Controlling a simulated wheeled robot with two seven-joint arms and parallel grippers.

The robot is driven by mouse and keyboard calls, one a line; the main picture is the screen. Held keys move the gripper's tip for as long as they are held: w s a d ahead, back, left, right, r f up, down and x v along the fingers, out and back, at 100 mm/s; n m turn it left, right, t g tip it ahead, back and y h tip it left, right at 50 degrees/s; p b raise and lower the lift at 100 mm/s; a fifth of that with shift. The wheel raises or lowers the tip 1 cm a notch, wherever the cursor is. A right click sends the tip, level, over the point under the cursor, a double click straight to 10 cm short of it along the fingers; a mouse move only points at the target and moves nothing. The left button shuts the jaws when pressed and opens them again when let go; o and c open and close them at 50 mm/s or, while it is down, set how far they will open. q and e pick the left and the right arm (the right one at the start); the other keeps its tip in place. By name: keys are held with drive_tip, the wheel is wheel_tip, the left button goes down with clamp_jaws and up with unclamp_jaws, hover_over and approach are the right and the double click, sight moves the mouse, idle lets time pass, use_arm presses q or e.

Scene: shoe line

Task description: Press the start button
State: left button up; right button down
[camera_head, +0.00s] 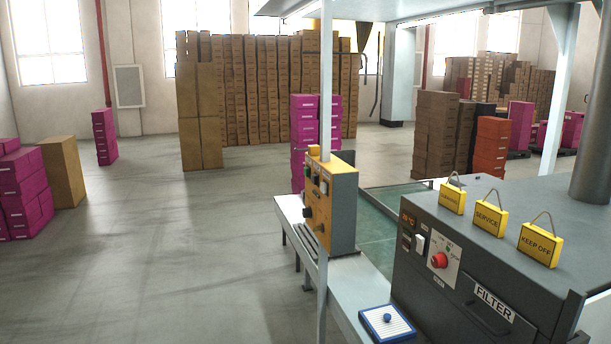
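Several controls are in view, and I cannot read a start label on any of them. A yellow control box (331,203) is fixed by a thin white post, with small buttons and knobs on its left-facing side. A red round button (439,260) sits on a pale plate on the front of the grey machine (400,290). A white switch (419,243) is beside it. A blue knob (387,317) stands on a blue-and-white pad on the bench below. Neither of my grippers is in view.
Yellow hanging signs (490,212) stand on the machine's top, one reading KEEP OFF. A green conveyor belt (377,249) runs behind the control box. Pink boxes (24,190) and brown stacks (270,88) stand around.

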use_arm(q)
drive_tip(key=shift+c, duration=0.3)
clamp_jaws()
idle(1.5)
